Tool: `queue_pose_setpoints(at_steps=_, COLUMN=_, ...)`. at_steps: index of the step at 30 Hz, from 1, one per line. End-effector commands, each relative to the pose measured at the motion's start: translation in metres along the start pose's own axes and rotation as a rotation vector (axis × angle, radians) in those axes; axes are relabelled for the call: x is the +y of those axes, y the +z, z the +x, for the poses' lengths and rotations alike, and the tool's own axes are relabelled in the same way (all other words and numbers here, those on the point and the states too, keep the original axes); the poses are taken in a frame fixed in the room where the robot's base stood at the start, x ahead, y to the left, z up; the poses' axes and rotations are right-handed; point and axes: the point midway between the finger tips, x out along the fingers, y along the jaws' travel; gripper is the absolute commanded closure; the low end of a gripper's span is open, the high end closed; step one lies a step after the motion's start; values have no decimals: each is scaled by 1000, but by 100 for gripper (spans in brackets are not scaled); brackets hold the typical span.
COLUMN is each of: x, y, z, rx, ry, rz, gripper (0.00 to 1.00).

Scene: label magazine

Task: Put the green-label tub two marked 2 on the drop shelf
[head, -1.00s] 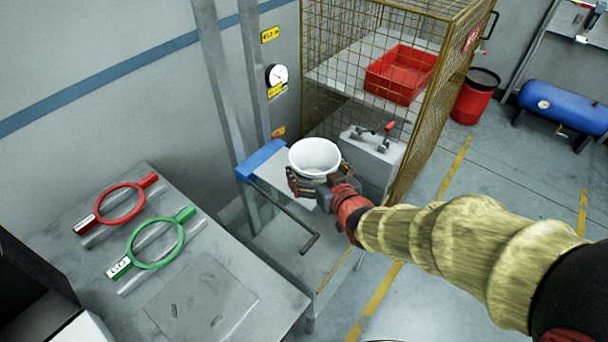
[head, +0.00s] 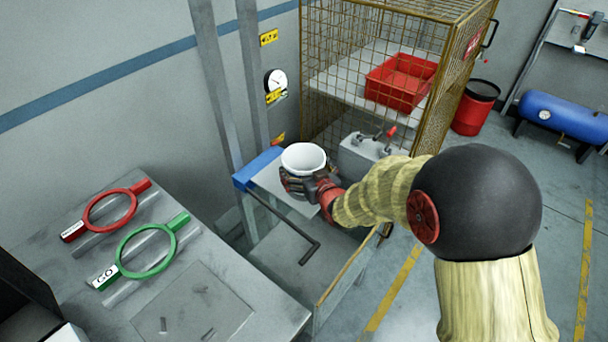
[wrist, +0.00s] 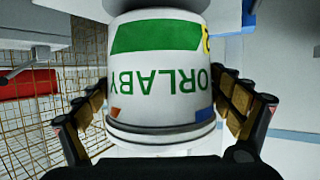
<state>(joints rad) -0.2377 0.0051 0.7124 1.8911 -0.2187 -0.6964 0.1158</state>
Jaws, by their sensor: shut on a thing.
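Whether this is the drop shelf is not readable.
A grey bench (head: 205,290) at lower left carries a red hoop (head: 110,208) and a green hoop (head: 147,250). A wire cage (head: 345,60) with a red bin (head: 400,82) stands behind. A bent dark bar (head: 283,222) juts out below the shelf.

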Motion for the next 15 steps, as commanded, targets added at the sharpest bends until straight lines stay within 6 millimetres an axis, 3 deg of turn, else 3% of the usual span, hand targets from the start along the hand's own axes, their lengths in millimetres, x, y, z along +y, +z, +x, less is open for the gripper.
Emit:
queue_pose_setpoints(at_steps=3, x=0, y=16, z=6, rx=-2, ry=1, rz=1, gripper=27)
queue_pose_setpoints(at_steps=15, x=0, y=20, z=7, rx=0, ry=1, rz=1, gripper=27)
